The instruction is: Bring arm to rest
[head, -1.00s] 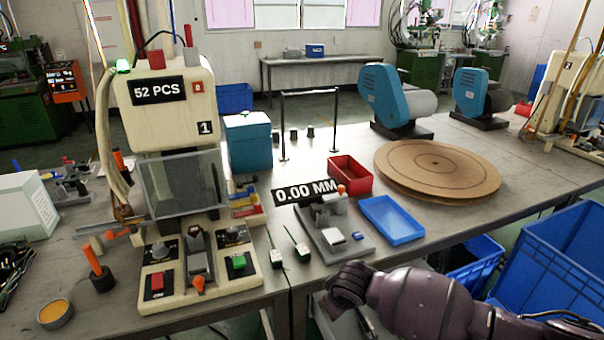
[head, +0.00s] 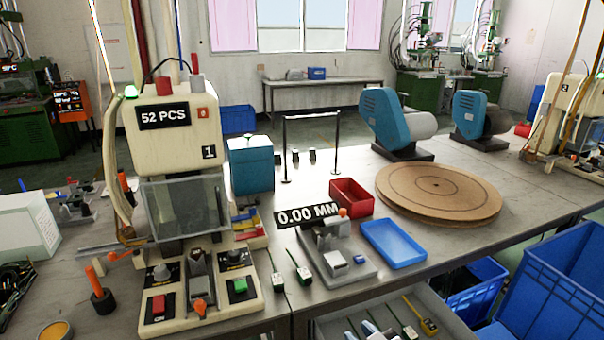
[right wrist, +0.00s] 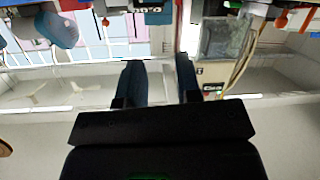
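My right gripper (right wrist: 160,78) shows in the right wrist view, with its two dark blue fingers apart and nothing between them. It is open and empty, with clear space around the fingers. The wrist picture is upside down, with the bench items along its top edge. In the head view neither gripper shows, and no part of my arms can be made out. My left gripper is in neither view now.
The bench (head: 340,205) carries a moulding machine (head: 175,125), a gauge fixture (head: 335,250), a red tray (head: 350,197), a blue tray (head: 393,244) and brown discs (head: 437,190). Blue crates (head: 560,265) stand at the right. An open drawer (head: 385,318) with tools sits below the front edge.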

